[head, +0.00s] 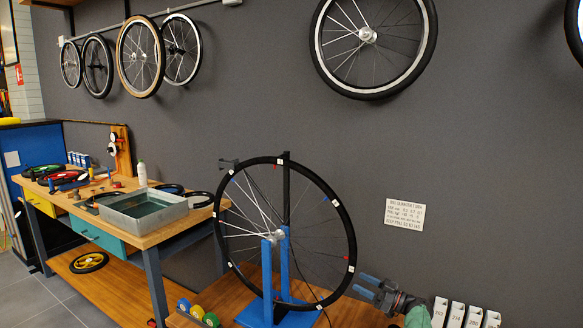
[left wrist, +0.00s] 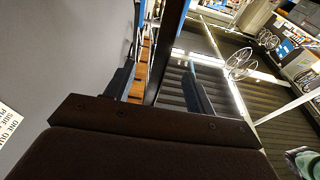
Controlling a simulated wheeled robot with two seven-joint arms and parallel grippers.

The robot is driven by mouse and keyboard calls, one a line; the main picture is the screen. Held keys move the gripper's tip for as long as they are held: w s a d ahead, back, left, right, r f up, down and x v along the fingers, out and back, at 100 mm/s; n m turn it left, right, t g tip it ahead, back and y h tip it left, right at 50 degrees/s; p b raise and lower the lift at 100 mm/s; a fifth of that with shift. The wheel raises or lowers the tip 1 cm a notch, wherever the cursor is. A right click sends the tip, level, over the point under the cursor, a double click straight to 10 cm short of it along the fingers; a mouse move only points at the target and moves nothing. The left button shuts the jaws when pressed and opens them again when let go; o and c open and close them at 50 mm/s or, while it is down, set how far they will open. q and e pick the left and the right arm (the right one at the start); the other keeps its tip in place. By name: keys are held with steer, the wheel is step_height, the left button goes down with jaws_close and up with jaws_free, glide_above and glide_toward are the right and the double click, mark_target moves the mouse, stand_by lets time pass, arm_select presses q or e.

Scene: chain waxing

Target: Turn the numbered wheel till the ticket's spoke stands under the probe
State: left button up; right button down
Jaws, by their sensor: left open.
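The large spoked wheel (head: 350,228) stands upright on a blue stand (head: 285,265), with small white tags around its black tyre; their numbers are too small to read. My left gripper (head: 364,286) is open at the wheel's lower right. In the left wrist view a dark band (left wrist: 168,55), apparently the tyre, runs between the open fingers (left wrist: 158,88); contact is unclear. My right gripper is not in view.
A wall notice (head: 404,214) begins "one quarter turn"; its smaller lines are unreadable. Several numbered white boxes (head: 457,315) stand at lower right. Coloured rollers (head: 198,313) lie left of the stand. A workbench (head: 150,238) with a metal tray (head: 143,210) is at left. Other wheels hang on the wall.

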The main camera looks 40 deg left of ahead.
mark_target(349, 276)
arm_select(q)
steer(key=p+x, duration=0.1)
steer(key=x, duration=0.4)
steer(key=shift+a, duration=0.3)
steer(key=shift+s+r, duration=0.1)
steer(key=shift+r, duration=0.1)
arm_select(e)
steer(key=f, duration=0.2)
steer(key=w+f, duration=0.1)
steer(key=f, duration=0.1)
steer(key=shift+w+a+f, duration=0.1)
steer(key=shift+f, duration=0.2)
arm_select(q)
steer(key=shift+a, duration=0.1)
steer(key=shift+c, duration=0.2)
steer(key=shift+f, duration=0.1)
jaws_close()
